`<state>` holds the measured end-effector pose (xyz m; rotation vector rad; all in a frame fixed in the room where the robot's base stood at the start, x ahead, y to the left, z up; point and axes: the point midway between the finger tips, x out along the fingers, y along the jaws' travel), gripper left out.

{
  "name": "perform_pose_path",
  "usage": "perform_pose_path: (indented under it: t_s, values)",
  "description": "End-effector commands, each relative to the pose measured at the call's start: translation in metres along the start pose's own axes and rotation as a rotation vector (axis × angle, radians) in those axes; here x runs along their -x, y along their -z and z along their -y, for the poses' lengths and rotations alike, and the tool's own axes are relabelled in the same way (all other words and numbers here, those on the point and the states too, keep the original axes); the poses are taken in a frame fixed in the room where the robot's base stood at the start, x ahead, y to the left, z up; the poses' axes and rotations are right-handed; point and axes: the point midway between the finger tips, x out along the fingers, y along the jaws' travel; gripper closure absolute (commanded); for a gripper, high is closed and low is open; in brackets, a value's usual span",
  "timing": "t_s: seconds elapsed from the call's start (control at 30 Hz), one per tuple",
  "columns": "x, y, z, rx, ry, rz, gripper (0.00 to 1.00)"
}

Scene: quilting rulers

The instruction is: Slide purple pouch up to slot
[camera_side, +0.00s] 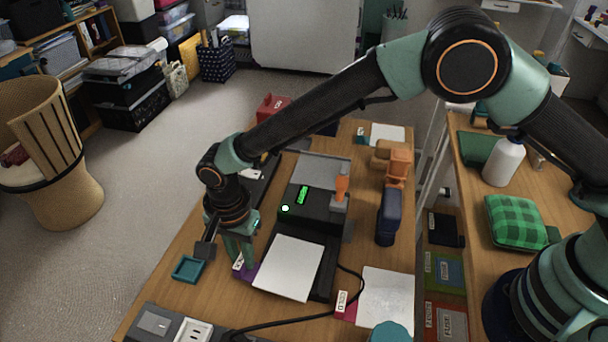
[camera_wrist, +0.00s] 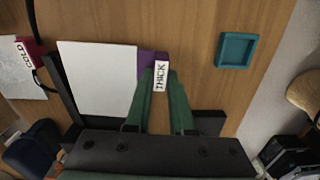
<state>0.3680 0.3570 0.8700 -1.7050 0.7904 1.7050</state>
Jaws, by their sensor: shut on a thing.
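The purple pouch (camera_side: 247,275) lies on the black feed tray in front of a black machine (camera_side: 318,205), with a white sheet (camera_side: 288,268) on it. Its purple edge (camera_wrist: 149,60) and a white tab reading THICK (camera_wrist: 160,76) show in the wrist view. My gripper (camera_side: 243,263) is at the pouch's left side in the side view, shut on the tab edge; its green fingers (camera_wrist: 160,82) flank the tab in the wrist view. The sheet's far edge is close to the machine's front. The slot itself cannot be made out.
A second pouch with a red edge (camera_side: 346,305), labelled COLD, lies to the right. A teal square tray (camera_side: 188,269) is left of my gripper. A black cable crosses the table near the feed tray.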

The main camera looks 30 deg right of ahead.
Motion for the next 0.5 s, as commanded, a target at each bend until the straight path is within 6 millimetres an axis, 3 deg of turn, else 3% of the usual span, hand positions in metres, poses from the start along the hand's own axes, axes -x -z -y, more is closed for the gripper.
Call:
perform_pose_path:
  t_s: [0.27, 0.5]
  values:
    - [0.023, 0.000, 0.001, 0.000, 0.004, 0.000, 1.00]
    - [0.078, 0.000, 0.002, 0.000, 0.006, 0.000, 1.00]
